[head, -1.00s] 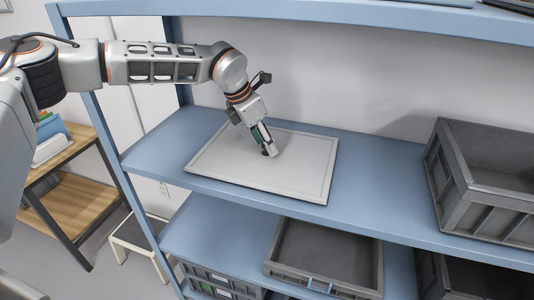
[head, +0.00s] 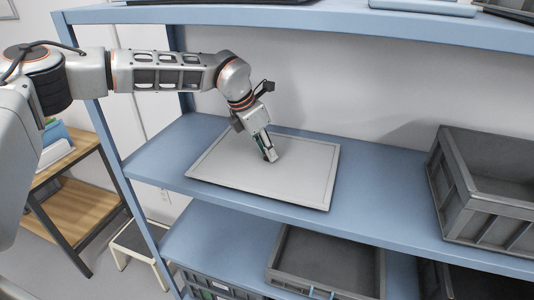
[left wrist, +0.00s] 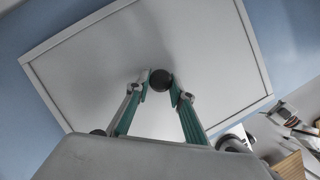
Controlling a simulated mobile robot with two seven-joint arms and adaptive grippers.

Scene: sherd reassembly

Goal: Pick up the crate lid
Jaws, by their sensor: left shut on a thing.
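The crate lid (head: 225,166) is a flat light grey panel with a raised rim, lying level at the upper blue shelf board. In the left wrist view the lid (left wrist: 95,70) fills most of the picture, with a round black knob (left wrist: 161,79) near its middle. My left gripper (head: 270,157) comes down from above onto the middle of the lid. Its two green-sided fingers (left wrist: 160,88) are shut on the knob, one on each side. I cannot tell whether a small gap lies under the lid. My right gripper is not in view.
A grey open crate (head: 490,190) stands on the same shelf board (head: 390,190) at the right, with bare board between it and the lid. A shallow grey crate (head: 325,262) is on the level below. A blue shelf post (head: 120,150) stands at the left.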

